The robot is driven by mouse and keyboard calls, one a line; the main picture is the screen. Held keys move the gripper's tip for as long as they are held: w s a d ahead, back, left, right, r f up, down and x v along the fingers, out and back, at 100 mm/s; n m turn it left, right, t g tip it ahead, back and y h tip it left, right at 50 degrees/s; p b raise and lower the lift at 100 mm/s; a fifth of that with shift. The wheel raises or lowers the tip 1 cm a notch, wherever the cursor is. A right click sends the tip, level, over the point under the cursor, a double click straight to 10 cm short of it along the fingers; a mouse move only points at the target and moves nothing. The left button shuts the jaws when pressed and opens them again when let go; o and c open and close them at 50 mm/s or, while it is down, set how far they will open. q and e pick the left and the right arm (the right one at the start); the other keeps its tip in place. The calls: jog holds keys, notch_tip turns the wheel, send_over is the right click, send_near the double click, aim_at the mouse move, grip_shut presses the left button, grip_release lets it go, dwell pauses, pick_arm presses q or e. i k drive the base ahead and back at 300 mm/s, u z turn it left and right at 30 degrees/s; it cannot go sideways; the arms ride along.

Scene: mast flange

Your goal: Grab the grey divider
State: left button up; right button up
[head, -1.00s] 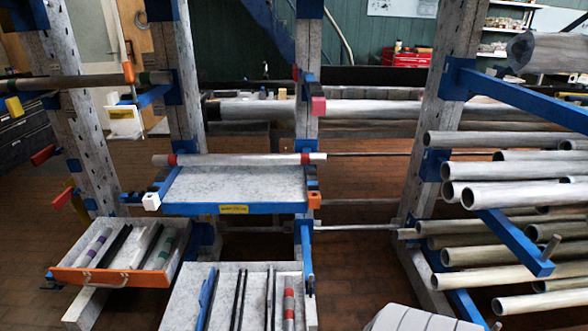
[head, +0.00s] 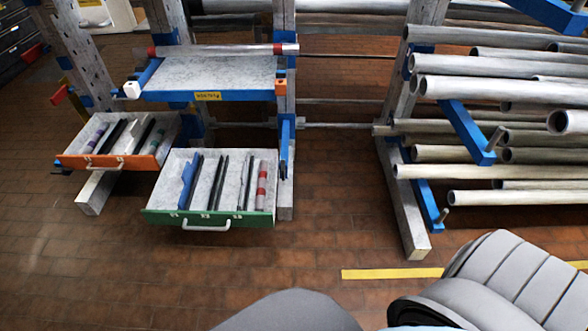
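Two open drawers hold upright strips and banded tubes. In the orange-fronted drawer (head: 113,161), a light grey strip (head: 131,138) that looks like the grey divider stands between a black strip and a tube with a green band. In the green-fronted drawer (head: 208,219), a blue divider (head: 188,184), dark thin strips (head: 216,184) and a red-banded tube (head: 262,185) stand side by side. A thin strip left of that tube looks partly grey; its colour is hard to tell. Neither gripper shows in the head view.
A blue-edged shelf (head: 209,96) with a tube (head: 222,50) along its back is above the drawers. A rack of grey pipes (head: 490,170) is on the right. A yellow floor line (head: 392,273) crosses below it. The brick floor before the drawers is clear.

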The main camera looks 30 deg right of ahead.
aim_at(245, 178)
jog(key=z, duration=0.65)
jog(key=i, duration=0.5)
jog(key=z, duration=0.5)
jog(key=k, duration=1.3)
jog(key=u, duration=0.1)
jog(key=i, duration=0.7)
jog(key=u, duration=0.45)
jog(key=i, duration=0.9)
jog(key=z, duration=0.85)
jog(key=i, duration=0.35)
jog(key=z, duration=0.3)
